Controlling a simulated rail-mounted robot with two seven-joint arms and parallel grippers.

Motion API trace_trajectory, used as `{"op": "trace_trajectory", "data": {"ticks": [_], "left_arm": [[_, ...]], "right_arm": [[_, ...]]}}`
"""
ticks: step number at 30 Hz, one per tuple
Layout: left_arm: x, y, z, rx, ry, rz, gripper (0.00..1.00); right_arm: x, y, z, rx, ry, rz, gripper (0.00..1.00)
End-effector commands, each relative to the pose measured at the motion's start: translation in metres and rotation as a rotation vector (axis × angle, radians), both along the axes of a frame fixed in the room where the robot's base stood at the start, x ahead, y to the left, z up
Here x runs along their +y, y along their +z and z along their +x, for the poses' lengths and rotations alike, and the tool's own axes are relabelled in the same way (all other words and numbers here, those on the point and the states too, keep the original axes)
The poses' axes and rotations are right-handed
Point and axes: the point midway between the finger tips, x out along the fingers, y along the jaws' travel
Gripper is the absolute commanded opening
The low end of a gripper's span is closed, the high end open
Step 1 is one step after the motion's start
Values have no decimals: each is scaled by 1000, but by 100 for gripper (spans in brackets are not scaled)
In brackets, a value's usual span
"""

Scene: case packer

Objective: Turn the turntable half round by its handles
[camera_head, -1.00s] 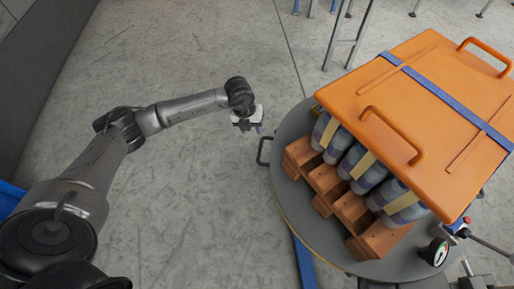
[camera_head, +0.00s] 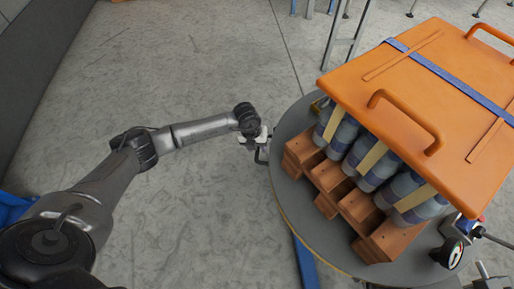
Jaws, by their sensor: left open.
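The turntable (camera_head: 296,218) is a round grey disc with a thin yellowish edge, at the right of the head view. It bears a load of brown blocks, banded bottles and an orange lid. A dark handle (camera_head: 261,156) sticks out from its left edge. My left gripper (camera_head: 258,147) is at this handle, open, with its fingers beside or around it; I cannot tell which. The gripper partly hides the handle. No other turntable handle shows clearly.
The orange lid (camera_head: 440,75) with two handles and a blue strap overhangs the turntable. Brown blocks (camera_head: 327,178) hold the bottles (camera_head: 372,155). A gauge (camera_head: 452,252) sits at the lower right. A blue bar (camera_head: 305,262) lies below the disc. The floor to the left is clear.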

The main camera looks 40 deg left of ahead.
Motion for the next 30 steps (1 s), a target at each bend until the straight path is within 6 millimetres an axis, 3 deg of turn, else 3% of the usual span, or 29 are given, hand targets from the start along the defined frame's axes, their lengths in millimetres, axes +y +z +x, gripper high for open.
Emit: {"op": "trace_trajectory", "data": {"ticks": [11, 24, 30], "left_arm": [[0, -3, 0, 1, 1, 1, 42], [0, -3, 0, 1, 1, 1, 1], [0, -3, 0, 1, 1, 1, 0]], "right_arm": [[2, -1, 0, -1, -5, 7, 0], [2, -1, 0, -1, -5, 8, 0], [1, -1, 0, -1, -1, 3, 0]]}}
